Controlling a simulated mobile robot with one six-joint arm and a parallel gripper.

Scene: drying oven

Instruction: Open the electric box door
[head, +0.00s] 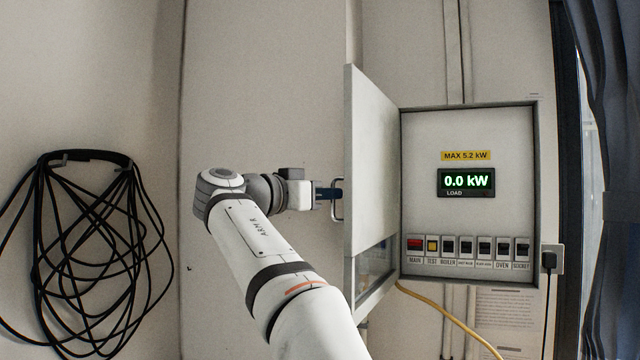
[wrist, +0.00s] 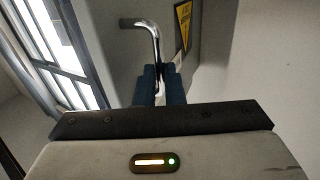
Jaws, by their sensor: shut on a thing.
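The electric box (head: 468,125) is on the wall right of centre in the head view, with its inside in plain sight. Its door (head: 371,160) stands swung wide open to the left, seen at a steep angle. My gripper (head: 335,192) reaches the door's outer side from the left and is shut on the metal door handle (head: 337,212). In the wrist view the blue fingers (wrist: 160,85) close around the lower part of the shiny bent handle (wrist: 148,32). A yellow warning label (wrist: 183,22) shows on the door beside it.
Inside the box are a load display (head: 466,182) reading 0.0 kW and a row of labelled switches (head: 468,247). A black cable coil (head: 85,240) hangs on the left wall. A yellow cable (head: 445,315) runs below the box. A dark curtain (head: 610,180) hangs at the right.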

